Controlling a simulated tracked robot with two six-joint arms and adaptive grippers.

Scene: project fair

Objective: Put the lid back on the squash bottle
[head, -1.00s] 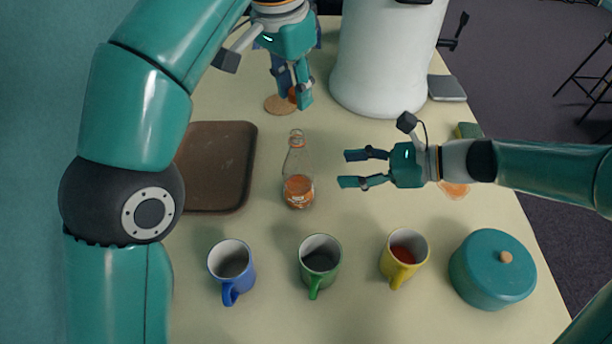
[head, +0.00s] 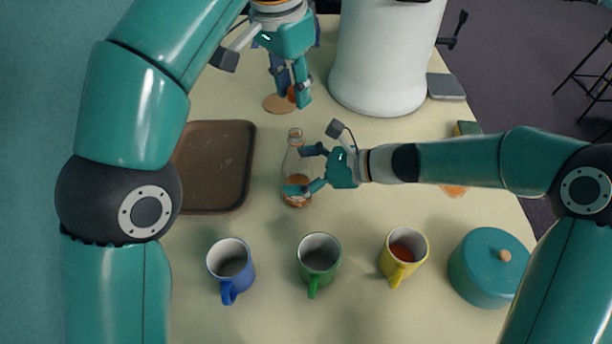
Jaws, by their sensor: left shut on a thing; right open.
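The clear glass squash bottle (head: 297,138) stands upright mid-table with orange squash in its lower part. Its mouth looks uncovered. My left gripper (head: 289,96) is at the far side of the table, shut on a small orange thing that looks like the lid (head: 292,93), just at or above a round tan coaster (head: 275,103). The fingers hide part of the lid. My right gripper (head: 305,170) is open at the bottle, its fingers reaching to the bottle's body from the right. I cannot tell whether they touch it.
A brown tray (head: 215,165) lies left of the bottle. Blue (head: 232,262), green (head: 319,258) and yellow (head: 404,254) mugs and a teal pot (head: 488,270) stand in front. A large white container (head: 380,70) stands behind. An orange patch (head: 455,191) lies right, partly under my arm.

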